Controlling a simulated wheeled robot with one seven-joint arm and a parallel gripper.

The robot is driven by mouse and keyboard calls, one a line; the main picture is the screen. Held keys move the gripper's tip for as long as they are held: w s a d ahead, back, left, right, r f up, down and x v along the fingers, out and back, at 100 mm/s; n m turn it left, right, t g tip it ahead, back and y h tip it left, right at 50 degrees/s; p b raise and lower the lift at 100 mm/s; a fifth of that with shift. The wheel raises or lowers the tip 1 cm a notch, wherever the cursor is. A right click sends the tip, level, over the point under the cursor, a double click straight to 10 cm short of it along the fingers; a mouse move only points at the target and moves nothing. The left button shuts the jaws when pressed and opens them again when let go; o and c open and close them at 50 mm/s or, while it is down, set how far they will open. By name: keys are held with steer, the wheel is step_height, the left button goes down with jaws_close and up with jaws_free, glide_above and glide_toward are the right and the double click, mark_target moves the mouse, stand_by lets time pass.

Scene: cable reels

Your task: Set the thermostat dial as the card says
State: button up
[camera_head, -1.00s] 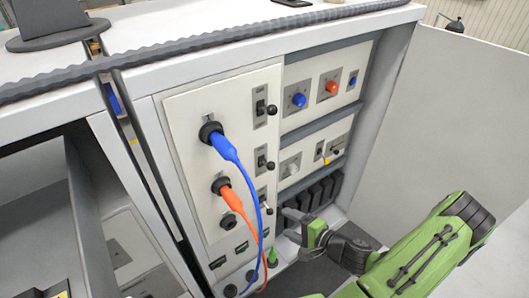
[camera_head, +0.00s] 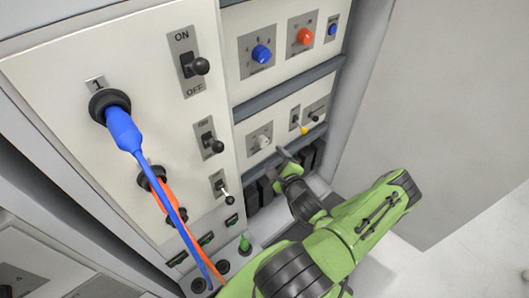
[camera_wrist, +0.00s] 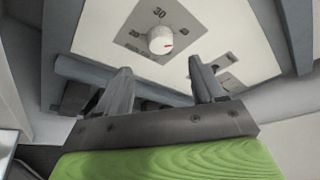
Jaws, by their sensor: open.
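A white round dial (camera_head: 263,141) sits on a grey square plate in the lower row of the cabinet panel. In the wrist view the white dial (camera_wrist: 161,40) has a red mark toward its right side. Printed numbers surround it, with 30 at the top and 20 at the left; the right one is unclear. My gripper (camera_head: 287,163) is just below and right of the dial in the head view. In the wrist view my gripper (camera_wrist: 160,67) is open and empty, its fingers apart below the dial, not around it. I cannot make out a card.
A blue dial (camera_head: 261,54) and an orange dial (camera_head: 305,36) sit above. A small yellow-tipped lever (camera_head: 303,129) is right of the white dial. Black-knobbed switches (camera_head: 201,66) and a plugged blue cable (camera_head: 124,134) are at left. A large grey panel (camera_head: 450,110) stands at right.

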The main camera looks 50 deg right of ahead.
mark_target(264, 144)
steer(key=x, duration=0.8)
steer(key=shift+w+r, duration=0.15)
steer(key=shift+w+d+f, duration=0.2)
steer(key=shift+w, duration=0.2)
steer(key=c, duration=1.1)
steer(key=shift+o, duration=0.2)
steer(key=shift+r+p, duration=0.15)
steer(key=shift+p, duration=0.25)
